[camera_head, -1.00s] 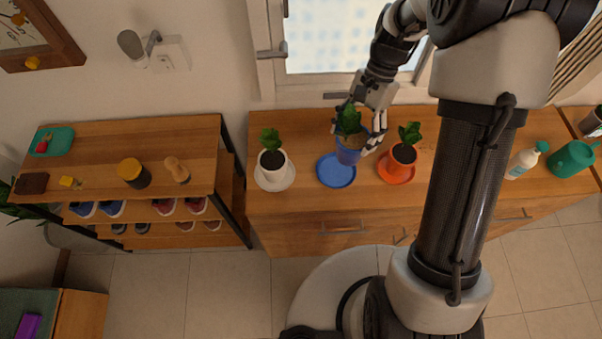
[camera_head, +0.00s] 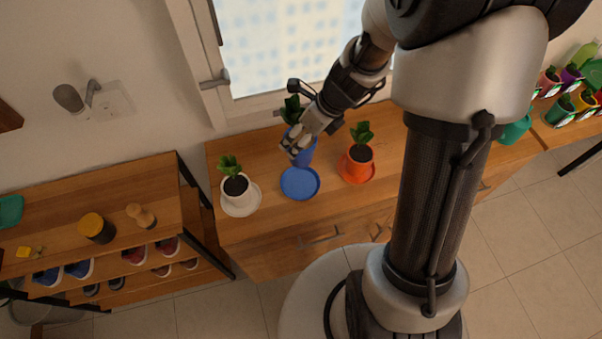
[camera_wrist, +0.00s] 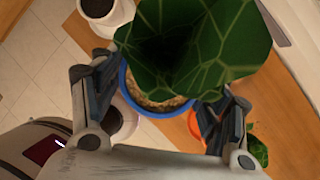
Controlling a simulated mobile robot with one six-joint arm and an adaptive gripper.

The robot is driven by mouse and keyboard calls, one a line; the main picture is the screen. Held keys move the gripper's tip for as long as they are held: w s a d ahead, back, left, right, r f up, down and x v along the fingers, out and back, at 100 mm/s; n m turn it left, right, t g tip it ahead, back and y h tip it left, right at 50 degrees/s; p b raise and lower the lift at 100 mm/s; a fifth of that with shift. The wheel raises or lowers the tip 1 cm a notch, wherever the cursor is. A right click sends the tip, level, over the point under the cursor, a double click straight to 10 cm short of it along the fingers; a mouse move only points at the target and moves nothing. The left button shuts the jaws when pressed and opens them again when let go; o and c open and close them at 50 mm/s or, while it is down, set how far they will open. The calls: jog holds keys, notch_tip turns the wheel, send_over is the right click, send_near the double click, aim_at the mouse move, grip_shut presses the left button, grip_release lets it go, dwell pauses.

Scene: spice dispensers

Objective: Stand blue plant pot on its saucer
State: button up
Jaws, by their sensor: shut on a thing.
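The blue plant pot (camera_head: 305,157) with a green plant (camera_head: 292,107) is held by my gripper (camera_head: 298,145), seen in the head view just behind the blue saucer. In the wrist view the pot's blue rim (camera_wrist: 128,92) and soil lie between the fingers of my gripper (camera_wrist: 160,106), and large leaves hide much of the pot. The blue saucer (camera_head: 300,184) lies flat and empty on the wooden cabinet top. The pot is not on the saucer; I cannot tell how high its base is.
A white potted plant on a white saucer (camera_head: 240,207) stands to the left. An orange potted plant on an orange saucer (camera_head: 357,178) stands to the right. The window (camera_head: 290,50) is behind. A shelf (camera_head: 100,195) with shoes stands further left.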

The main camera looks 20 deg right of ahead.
notch_tip(320, 180, down, 14)
jog(key=b, duration=0.7)
jog(key=shift+b, duration=0.35)
jog(key=shift+f, duration=0.1)
jog(key=shift+f, duration=0.15)
jog(key=o, duration=1.5)
